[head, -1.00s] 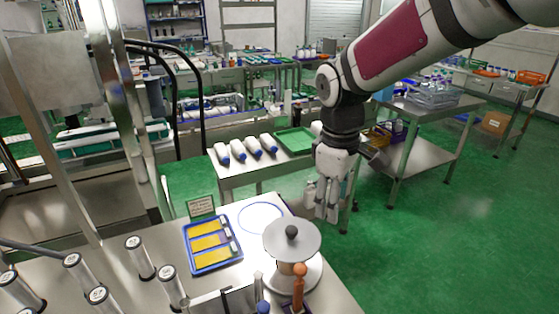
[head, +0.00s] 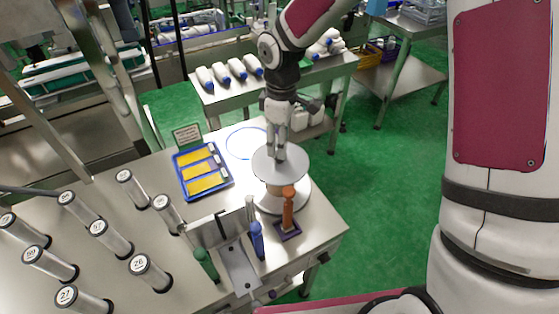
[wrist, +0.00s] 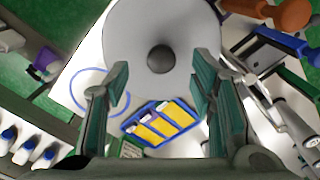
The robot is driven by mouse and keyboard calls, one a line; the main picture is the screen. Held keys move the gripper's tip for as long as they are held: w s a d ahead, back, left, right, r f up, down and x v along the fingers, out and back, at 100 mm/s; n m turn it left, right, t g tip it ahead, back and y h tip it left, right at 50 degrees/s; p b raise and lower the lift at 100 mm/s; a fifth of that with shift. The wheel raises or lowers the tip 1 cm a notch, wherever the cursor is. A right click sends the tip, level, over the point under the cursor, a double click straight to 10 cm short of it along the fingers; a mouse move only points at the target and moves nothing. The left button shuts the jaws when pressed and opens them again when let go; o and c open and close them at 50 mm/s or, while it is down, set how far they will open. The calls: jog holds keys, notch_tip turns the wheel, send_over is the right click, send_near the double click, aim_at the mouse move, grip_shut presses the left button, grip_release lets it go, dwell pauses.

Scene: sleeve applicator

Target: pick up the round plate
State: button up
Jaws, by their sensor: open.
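The round plate (head: 293,168) is a flat grey disc lying on top of a round stand (head: 270,202) near the right end of the table. Its dark centre knob (wrist: 161,58) shows in the wrist view, in the middle of the plate (wrist: 140,28). My gripper (head: 276,156) points down over the plate and hides the knob in the head view. In the wrist view my gripper (wrist: 162,80) is open, with one finger on each side of the knob's line. I cannot tell whether the fingertips touch the plate.
A blue tray with yellow strips (head: 182,178) lies left of the plate. Several numbered cylinders (head: 150,272) stand at the left. A blue ring (head: 232,153) marks bare table behind.

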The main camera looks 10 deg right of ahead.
jog(key=shift+a+f+p, duration=0.15)
jog(key=shift+f+p, duration=0.4)
jog(key=shift+f, duration=2.05)
grip_shut()
